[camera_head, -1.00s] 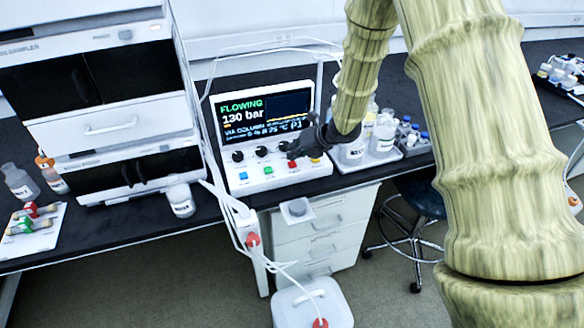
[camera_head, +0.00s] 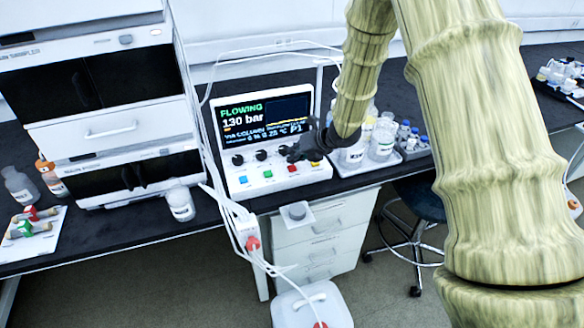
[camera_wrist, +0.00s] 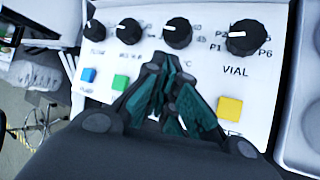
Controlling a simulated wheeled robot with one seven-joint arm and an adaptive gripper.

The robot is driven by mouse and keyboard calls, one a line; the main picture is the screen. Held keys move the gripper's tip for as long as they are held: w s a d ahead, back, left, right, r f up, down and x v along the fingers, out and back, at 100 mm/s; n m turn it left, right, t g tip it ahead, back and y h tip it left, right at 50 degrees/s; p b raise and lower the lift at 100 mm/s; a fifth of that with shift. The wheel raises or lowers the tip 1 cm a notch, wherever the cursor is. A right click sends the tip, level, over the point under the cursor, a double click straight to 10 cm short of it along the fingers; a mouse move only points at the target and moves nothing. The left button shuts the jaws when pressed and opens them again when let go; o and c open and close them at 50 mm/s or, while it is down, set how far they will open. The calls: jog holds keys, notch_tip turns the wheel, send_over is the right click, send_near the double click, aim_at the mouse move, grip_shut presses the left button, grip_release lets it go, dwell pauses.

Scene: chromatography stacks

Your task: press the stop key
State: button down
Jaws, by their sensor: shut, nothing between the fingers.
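The white control box (camera_head: 246,187) stands on the dark bench, its screen (camera_head: 258,113) reading "FLOWING 130 bar". A row of square keys runs along its front: blue (camera_head: 243,180), green (camera_head: 268,174), red (camera_head: 292,168) and yellow (camera_head: 315,163). Which one is the stop key cannot be read. My gripper (camera_head: 291,154) is shut and empty, just above the red key. In the wrist view my gripper (camera_wrist: 168,66) hides the red key, between the green key (camera_wrist: 120,82) and the yellow key (camera_wrist: 229,108). Contact cannot be told.
Black knobs, including the VIAL knob (camera_wrist: 248,37), stand in a row behind the keys. A tray of bottles (camera_head: 382,162) is close to the right of the box. A white instrument stack (camera_head: 100,125) stands left. A white jar (camera_head: 180,203) is on the bench.

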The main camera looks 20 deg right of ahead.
aim_at(294, 166)
jog(key=shift+f, duration=0.1)
dwell(0.3)
jog(key=shift+f+b, duration=0.35)
jog(key=shift+b, duration=0.15)
jog(key=shift+f+b, duration=0.45)
jog(key=shift+f, duration=0.05)
dwell(0.8)
jog(key=shift+r, duration=0.2)
jog(key=shift+r+p, duration=0.55)
jog(key=shift+r, duration=0.2)
jog(key=shift+r+p, duration=1.55)
jog(key=shift+r, duration=0.95)
jog(key=shift+s+f, duration=0.1)
